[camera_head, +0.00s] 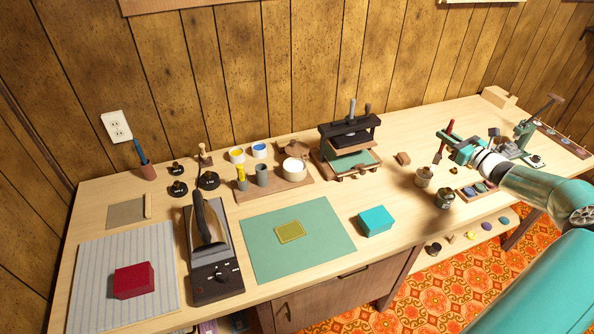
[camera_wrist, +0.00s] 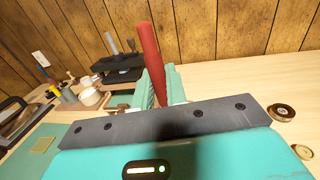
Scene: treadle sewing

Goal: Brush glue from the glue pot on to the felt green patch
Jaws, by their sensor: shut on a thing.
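My gripper (camera_head: 449,142) is shut on the red-handled brush (camera_head: 447,130), at the right part of the bench. In the wrist view the red handle (camera_wrist: 152,52) stands upright, slightly tilted, between the fingers (camera_wrist: 157,90). The brush's lower end is just above and beside a small pale jar (camera_head: 424,178), which looks like the glue pot; I cannot tell whether they touch. A darker jar (camera_head: 445,199) stands beside it. The olive-green felt patch (camera_head: 290,232) lies flat on the green mat (camera_head: 259,257), far left of my gripper; it also shows in the wrist view (camera_wrist: 43,145).
A teal box (camera_head: 376,221) stands right of the mat. A press (camera_head: 349,140) and a wooden tray (camera_head: 275,188) with pots stand behind. An iron-like tool (camera_head: 212,250) and a red box (camera_head: 133,280) lie left. The bench between press and jars is mostly clear.

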